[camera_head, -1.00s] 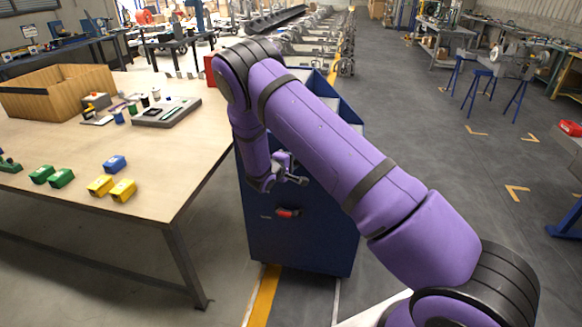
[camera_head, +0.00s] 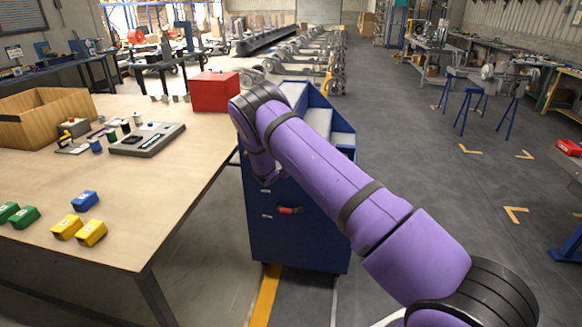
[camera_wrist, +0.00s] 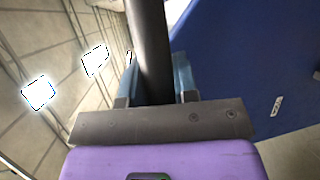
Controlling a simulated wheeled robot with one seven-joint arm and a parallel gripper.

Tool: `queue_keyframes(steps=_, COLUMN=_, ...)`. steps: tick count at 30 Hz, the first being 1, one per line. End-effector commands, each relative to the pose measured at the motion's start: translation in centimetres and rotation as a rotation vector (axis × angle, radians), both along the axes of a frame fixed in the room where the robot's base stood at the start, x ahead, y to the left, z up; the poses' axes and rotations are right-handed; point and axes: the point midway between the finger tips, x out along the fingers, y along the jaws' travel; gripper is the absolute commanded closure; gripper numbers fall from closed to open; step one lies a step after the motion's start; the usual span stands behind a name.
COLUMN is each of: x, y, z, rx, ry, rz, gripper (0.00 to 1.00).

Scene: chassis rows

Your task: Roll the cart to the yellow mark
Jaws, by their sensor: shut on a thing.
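The cart (camera_head: 305,240) is a dark blue upright cabinet with pale stepped shelves in its top, standing on the floor ahead of me, right of the table. Its blue side also fills the right of the wrist view (camera_wrist: 250,60). In the wrist view my gripper (camera_wrist: 156,80) is shut around a dark round bar (camera_wrist: 150,40), which looks like the cart's handle. In the head view my arm hides the bar and most of the gripper. Yellow angled marks lie on the floor to the right, a nearer one (camera_head: 515,215) and farther ones (camera_head: 468,149).
A wooden table (camera_head: 150,225) stands close on the left, with a red box (camera_head: 215,92) near the cart. A yellow floor line (camera_head: 263,297) runs under the cart. The grey floor right of the cart is open.

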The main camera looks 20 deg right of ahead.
Motion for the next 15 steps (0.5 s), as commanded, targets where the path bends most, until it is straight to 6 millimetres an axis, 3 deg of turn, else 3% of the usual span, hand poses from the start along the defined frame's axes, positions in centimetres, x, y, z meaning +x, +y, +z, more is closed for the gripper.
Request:
queue_keyframes(steps=6, x=1.6, y=-1.3, z=0.2, rx=-0.004, ry=-0.004, rz=-0.002, gripper=1.00)
queue_keyframes(steps=15, x=2.2, y=-1.7, z=0.2, rx=-0.002, ry=-0.003, rz=-0.002, gripper=1.00)
